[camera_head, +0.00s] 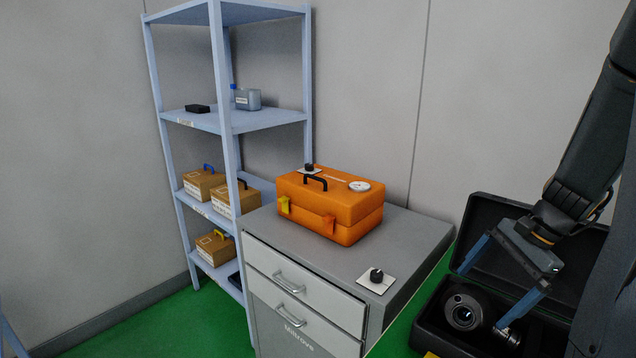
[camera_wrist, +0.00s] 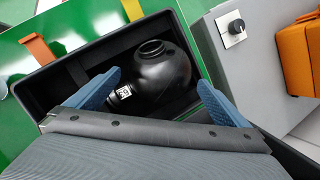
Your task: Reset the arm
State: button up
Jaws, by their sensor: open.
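My gripper (camera_head: 487,290) is at the right of the head view, with its two blue fingers spread apart. A round black device with a circular opening (camera_wrist: 160,72) lies inside the case; in the head view the device (camera_head: 463,312) is partly below the fingers. One fingertip appears close to a small metal part beside the device; I cannot tell whether they touch. My arm (camera_head: 590,140) comes down from the upper right.
A grey drawer cabinet (camera_head: 405,235) stands left of the case. It carries an orange toolbox (camera_head: 345,210) and a black knob on a white plate (camera_head: 376,278). A blue-grey shelf (camera_head: 225,120) with several boxes stands behind. Green floor (camera_head: 180,325) is free at the lower left.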

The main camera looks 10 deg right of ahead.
jog(key=a+n, duration=0.2)
jog(key=a, duration=0.1)
jog(key=s+a+n+g+h, duration=0.1)
jog(key=a+n, duration=0.1)
jog(key=a, duration=0.2)
jog(key=a+n+h, duration=0.1)
jog(key=a+n, duration=0.1)
jog(key=a, duration=0.2)
jog(key=shift+s+a+n, duration=0.15)
jog(key=shift+n, duration=0.25)
jog(key=s+a+n+h, duration=0.2)
jog(key=s+a+n, duration=0.2)
jog(key=a+n, duration=0.5)
jog(key=shift+s+a+n+t, duration=0.3)
jog(key=shift+s+a+n, duration=0.1)
jog(key=shift+a, duration=0.95)
